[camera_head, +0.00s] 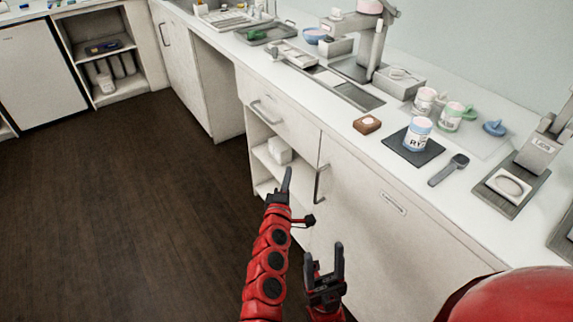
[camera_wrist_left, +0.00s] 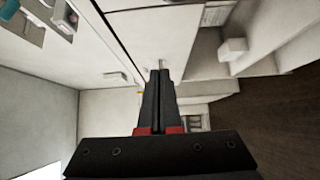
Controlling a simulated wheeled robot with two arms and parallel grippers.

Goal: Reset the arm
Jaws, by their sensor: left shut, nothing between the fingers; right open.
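My left gripper (camera_head: 287,177) is in front of the lower cabinets, below the counter edge. It is shut and empty; its closed fingers also show in the left wrist view (camera_wrist_left: 160,85). My right gripper (camera_head: 325,255) is lower and a little to the right. Its two fingers stand apart and hold nothing. Both grippers are clear of the things on the counter.
The white counter (camera_head: 300,95) runs along the right. On it are a blue-banded jar (camera_head: 418,134) on a dark mat (camera_head: 398,147), a brown block (camera_head: 367,124) and a dark scoop (camera_head: 449,170). A cabinet handle (camera_head: 320,184) is close to my left gripper. The dark floor (camera_head: 130,200) is open at left.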

